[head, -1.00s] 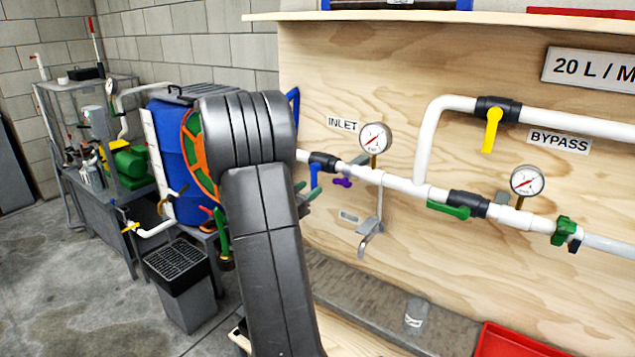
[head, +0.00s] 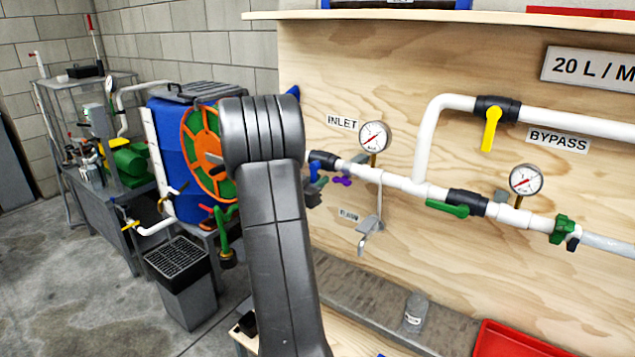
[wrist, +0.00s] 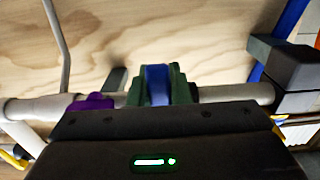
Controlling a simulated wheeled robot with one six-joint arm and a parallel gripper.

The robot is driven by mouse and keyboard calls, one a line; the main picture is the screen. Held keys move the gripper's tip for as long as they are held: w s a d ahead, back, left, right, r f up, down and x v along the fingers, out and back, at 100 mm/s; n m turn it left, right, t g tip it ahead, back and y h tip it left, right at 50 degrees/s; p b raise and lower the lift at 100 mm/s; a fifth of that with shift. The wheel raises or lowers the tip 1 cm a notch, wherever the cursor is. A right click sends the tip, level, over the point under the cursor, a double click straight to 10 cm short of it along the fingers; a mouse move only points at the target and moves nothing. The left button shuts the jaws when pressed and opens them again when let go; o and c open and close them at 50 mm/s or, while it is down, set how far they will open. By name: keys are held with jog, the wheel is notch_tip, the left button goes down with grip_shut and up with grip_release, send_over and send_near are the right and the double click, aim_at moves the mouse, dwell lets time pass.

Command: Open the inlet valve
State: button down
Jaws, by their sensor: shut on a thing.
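The inlet valve (head: 322,159) is a black body on the white pipe, left of the INLET label (head: 342,122). Its blue lever handle (head: 314,170) shows just right of my arm in the head view. In the wrist view the blue handle (wrist: 157,84) stands between the green finger pads of my gripper (wrist: 157,90), which is shut on it. In the head view my arm hides most of the gripper.
A purple valve handle (head: 342,181) sits right beside the inlet valve; it also shows in the wrist view (wrist: 92,103). A pressure gauge (head: 375,136) stands above the pipe. A blue barrel (head: 172,150) stands left of my arm.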

jog(key=shift+r+p, duration=0.1)
jog(key=shift+p, duration=0.25)
jog(key=shift+s+d+r+n+p, duration=0.1)
jog(key=shift+s+d+n+p, duration=0.2)
jog(key=shift+n+p, duration=0.75)
jog(key=shift+s+d+r+n+p, duration=0.1)
jog(key=shift+s+d+n+p, duration=0.2)
jog(key=shift+n+p, duration=0.8)
jog(key=shift+s+d+r+n+p, duration=0.15)
jog(key=shift+d+n+p, duration=0.25)
jog(key=shift+n+p, duration=0.65)
jog(key=shift+f+p, duration=0.1)
jog(key=shift+p, duration=0.25)
jog(key=c, duration=1.3)
grip_release()
jog(key=shift+c, duration=0.2)
jog(key=shift+f+m+b, duration=0.1)
jog(key=shift+m+b, duration=0.2)
